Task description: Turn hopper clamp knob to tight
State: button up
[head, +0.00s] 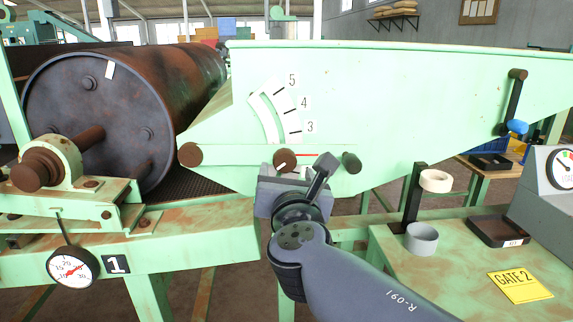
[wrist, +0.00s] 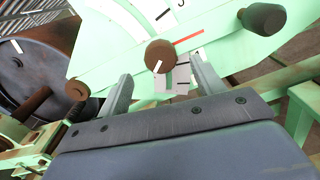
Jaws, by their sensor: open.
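A round brown knob (head: 285,160) with a white pointer line sits low on the pale green hopper side (head: 400,90). I take it as the clamp knob. Its line slants in the head view. It also shows in the wrist view (wrist: 160,54), with the line toward its lower left. My gripper (head: 297,171) is open at the knob. In the wrist view its fingers (wrist: 160,68) stand apart, below left and below right of the knob. A white and grey label (wrist: 172,80) behind the knob is partly hidden. I cannot tell whether either finger touches the knob.
A dark stub handle (head: 351,162) sticks out close to the right of the knob. A rusty pivot (head: 190,154) is to its left. A large rusty drum (head: 95,120) stands at left. A green bench (head: 430,270) with a tape roll holder is at right.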

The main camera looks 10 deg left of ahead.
aim_at(285, 163)
jog(key=x, duration=0.6)
jog(key=shift+w, duration=0.1)
jog(key=shift+c, duration=0.4)
jog(key=c, duration=0.9)
